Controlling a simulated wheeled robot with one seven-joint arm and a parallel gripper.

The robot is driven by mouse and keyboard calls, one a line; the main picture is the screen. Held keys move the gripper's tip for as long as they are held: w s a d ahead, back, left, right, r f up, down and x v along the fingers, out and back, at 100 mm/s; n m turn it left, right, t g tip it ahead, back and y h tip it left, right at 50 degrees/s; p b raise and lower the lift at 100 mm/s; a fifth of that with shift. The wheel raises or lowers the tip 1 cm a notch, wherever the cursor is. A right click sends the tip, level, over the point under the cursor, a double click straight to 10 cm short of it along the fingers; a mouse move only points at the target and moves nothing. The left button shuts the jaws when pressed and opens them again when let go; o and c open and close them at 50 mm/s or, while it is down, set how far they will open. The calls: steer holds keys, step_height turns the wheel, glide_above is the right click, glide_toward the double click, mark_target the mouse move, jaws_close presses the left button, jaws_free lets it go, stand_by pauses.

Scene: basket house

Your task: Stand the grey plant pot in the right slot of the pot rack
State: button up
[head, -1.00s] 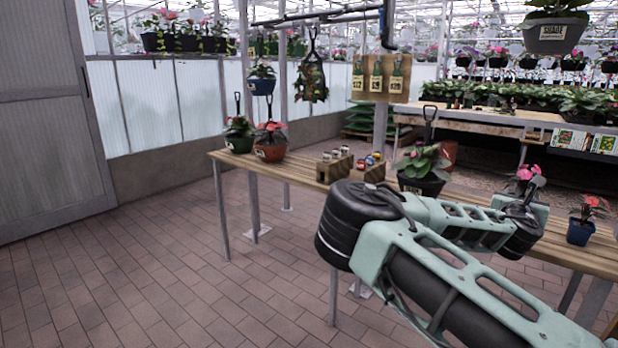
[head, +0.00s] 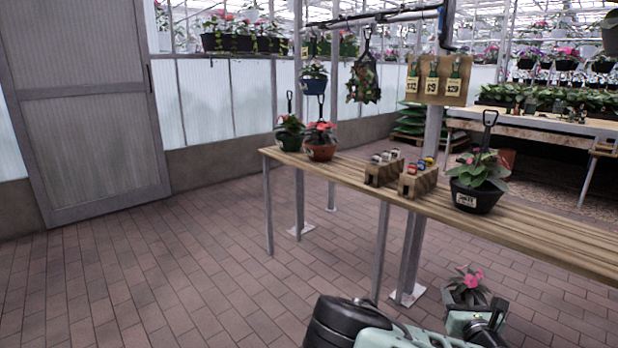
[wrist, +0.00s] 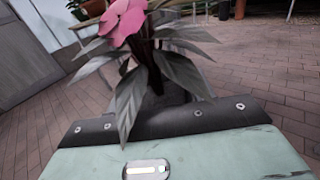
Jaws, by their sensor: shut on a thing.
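My gripper (head: 470,308) is at the bottom right of the head view, in front of the table. It is shut on a plant pot with a pink flower and dark pointed leaves (head: 467,278). Only a little of the grey pot (head: 466,296) shows. In the wrist view the plant (wrist: 150,60) rises above the gripper (wrist: 165,115), its leaves covering most of the pot. The plant looks roughly upright. I cannot make out a pot rack with slots in either view.
The brick floor (head: 180,270) at left is open, up to a grey door (head: 85,110).

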steer(key=s+a+f+n+y, duration=0.2)
steer(key=s+a+f+y, duration=0.1)
steer(key=s+a+f, duration=0.15)
steer(key=s+r+p, duration=0.4)
steer(key=r+p, duration=0.5)
steer(key=p, duration=0.2)
steer(key=s+r+p, duration=0.4)
steer(key=r+p, duration=0.6)
steer(key=p, duration=0.1)
steer(key=shift+s+a+r, duration=0.15)
steer(key=shift+a+r, duration=0.1)
steer(key=shift+a, duration=0.1)
